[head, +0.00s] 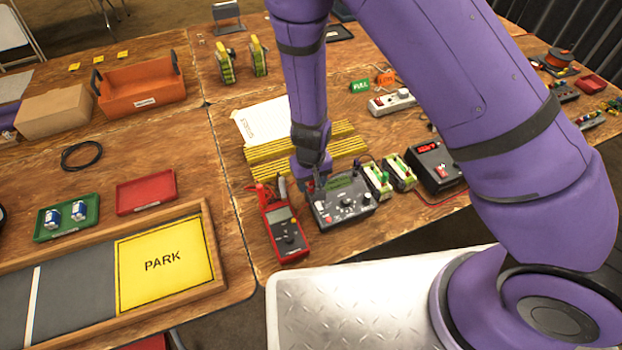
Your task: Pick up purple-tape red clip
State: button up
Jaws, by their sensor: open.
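My gripper (311,184) points down at the near edge of the middle table, just above the left end of a grey instrument box (347,201) with knobs and a small display. Its jaws are open, though they are small and partly dark here. A red multimeter (284,231) lies just to the left, with small red pieces (262,191) at its top. Small red spots also show by the gripper. I cannot make out purple tape on any of them, so the purple-tape red clip is not clearly identifiable; my purple arm hides part of the area.
Yellow ribbed strips (270,165) lie behind the gripper. Green-topped modules (376,178) and a black meter (434,165) stand to the right. At left are a red tray (146,192), a green tray (66,232) and a yellow PARK pad (166,262). Bare wood lies between.

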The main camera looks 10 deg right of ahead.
jog(key=shift+c, duration=0.5)
jog(key=c, duration=0.7)
jog(key=shift+r, duration=1.3)
jog(key=s, duration=0.5)
jog(key=s+r, duration=0.1)
jog(key=s, duration=0.4)
jog(key=s+r, duration=0.1)
jog(key=s, duration=0.5)
jog(key=shift+d+r, duration=0.1)
jog(key=shift+r, duration=0.05)
